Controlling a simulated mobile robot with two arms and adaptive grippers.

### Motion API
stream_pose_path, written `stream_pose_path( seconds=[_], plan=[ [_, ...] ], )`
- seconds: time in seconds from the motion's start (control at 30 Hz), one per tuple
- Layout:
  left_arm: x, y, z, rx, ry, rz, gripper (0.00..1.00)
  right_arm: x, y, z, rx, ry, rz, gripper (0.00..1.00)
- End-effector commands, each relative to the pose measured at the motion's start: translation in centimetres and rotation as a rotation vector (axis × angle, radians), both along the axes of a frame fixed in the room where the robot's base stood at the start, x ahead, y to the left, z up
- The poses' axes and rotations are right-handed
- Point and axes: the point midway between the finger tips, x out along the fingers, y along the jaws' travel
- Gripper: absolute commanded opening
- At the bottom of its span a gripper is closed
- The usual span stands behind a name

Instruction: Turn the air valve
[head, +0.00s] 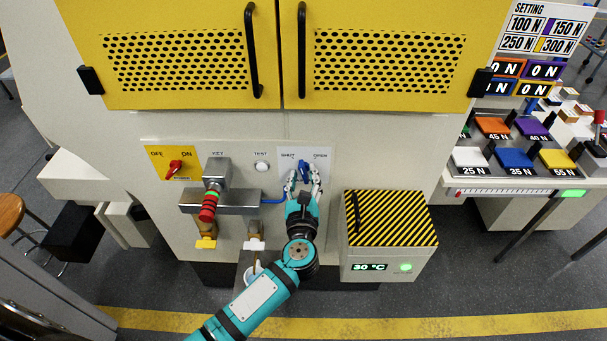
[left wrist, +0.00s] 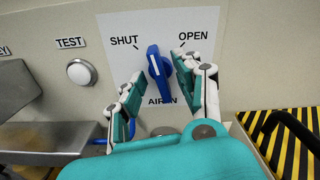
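The air valve is a blue handle (head: 304,168) on a white plate marked SHUT and OPEN. In the left wrist view the blue handle (left wrist: 158,66) stands nearly upright, its top leaning slightly left, between the two words. My left gripper (head: 303,178) is at the valve. In the left wrist view the left gripper (left wrist: 166,82) is open, with one finger on each side of the handle's lower part. A gap shows left of the handle; the right finger is close to it, and I cannot tell if it touches. My right gripper is not in view.
Left of the valve are a TEST button (head: 262,167), a key unit with a red-green grip (head: 208,206) and a red OFF/ON switch (head: 174,167). A striped box (head: 390,218) stands close at right. Yellow perforated doors (head: 180,60) are above.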

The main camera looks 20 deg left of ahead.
Motion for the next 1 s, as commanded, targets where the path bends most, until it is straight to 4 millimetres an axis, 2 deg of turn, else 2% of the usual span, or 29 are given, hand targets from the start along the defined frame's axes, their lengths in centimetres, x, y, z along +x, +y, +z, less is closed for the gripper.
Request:
stream_pose_path(
  seconds=[0.17, 0.33, 0.6, 1.0],
  plan=[
    [0.5, 0.14, 0.01, 0.0, 0.0, 0.0, 0.34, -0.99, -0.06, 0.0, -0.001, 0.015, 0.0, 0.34],
    [0.47, 0.14, 0.0, 0.0, 0.0, 0.0, 0.34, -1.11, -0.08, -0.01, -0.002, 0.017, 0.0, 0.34],
    [0.45, 0.13, 0.0, 0.001, 0.0, 0.0, 0.0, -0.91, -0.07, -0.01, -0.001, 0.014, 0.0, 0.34],
    [0.44, 0.11, 0.03, 0.02, 0.007, 0.0, 0.0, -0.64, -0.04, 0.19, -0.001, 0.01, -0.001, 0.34]
  ],
)
